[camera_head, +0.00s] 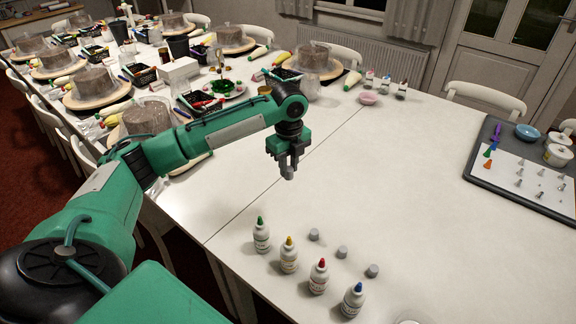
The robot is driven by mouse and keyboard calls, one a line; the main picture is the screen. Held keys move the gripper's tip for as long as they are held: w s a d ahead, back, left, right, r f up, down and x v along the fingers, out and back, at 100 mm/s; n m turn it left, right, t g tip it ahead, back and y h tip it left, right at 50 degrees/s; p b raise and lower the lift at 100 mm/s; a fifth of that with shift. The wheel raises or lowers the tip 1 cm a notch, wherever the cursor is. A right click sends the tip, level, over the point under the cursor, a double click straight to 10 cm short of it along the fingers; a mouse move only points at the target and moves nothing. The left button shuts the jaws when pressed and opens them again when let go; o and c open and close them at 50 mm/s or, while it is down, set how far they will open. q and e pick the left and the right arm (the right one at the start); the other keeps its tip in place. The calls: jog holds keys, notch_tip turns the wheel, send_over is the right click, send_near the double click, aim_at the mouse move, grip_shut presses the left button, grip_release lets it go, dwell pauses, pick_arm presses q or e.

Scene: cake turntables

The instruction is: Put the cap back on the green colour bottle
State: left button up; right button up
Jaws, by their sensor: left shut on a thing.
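The green colour bottle (261,238) stands upright on the white table, a white bottle with a bare green nozzle tip. It is the leftmost in a slanting row with the yellow (289,259), red (319,280) and blue (353,303) bottles. Three grey caps (314,234) (342,252) (372,271) lie behind the other bottles. My left gripper (288,166) is above the table, behind and slightly right of the green bottle, apart from it. It is shut on a small grey thing (289,174), which looks like a cap, partly hidden by the fingers. My right gripper is out of view.
A dark tray (480,181) with a white mat and several piping nozzles lies at the right, near tubs and a blue bowl (527,132). A pink bowl (368,98) and small jars stand at the back. Cake turntables crowd the far left. The table's middle is clear.

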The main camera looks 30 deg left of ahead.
pick_arm(q)
jog(key=s+d+f+n, duration=0.1)
jog(key=d+f+n, duration=0.1)
jog(key=n, duration=0.1)
jog(key=d+f+n, duration=0.2)
jog(key=f+n, duration=0.1)
jog(key=s+d+f+n, duration=0.1)
jog(key=d+f+n, duration=0.1)
jog(key=d+n, duration=0.1)
jog(key=shift+s+f, duration=0.3)
jog(key=shift+f, duration=0.1)
jog(key=shift+s+d+f+n, duration=0.85)
jog(key=shift+d+f+n, duration=0.45)
jog(key=shift+n, duration=0.85)
jog(key=shift+s+d+f+n, duration=0.9)
jog(key=shift+d+f+n, duration=0.35)
jog(key=shift+n, duration=0.85)
jog(key=shift+s+d+f+n, duration=1)
jog(key=shift+d+n, duration=0.45)
jog(key=shift+n, duration=0.7)
jog(key=shift+w, duration=0.2)
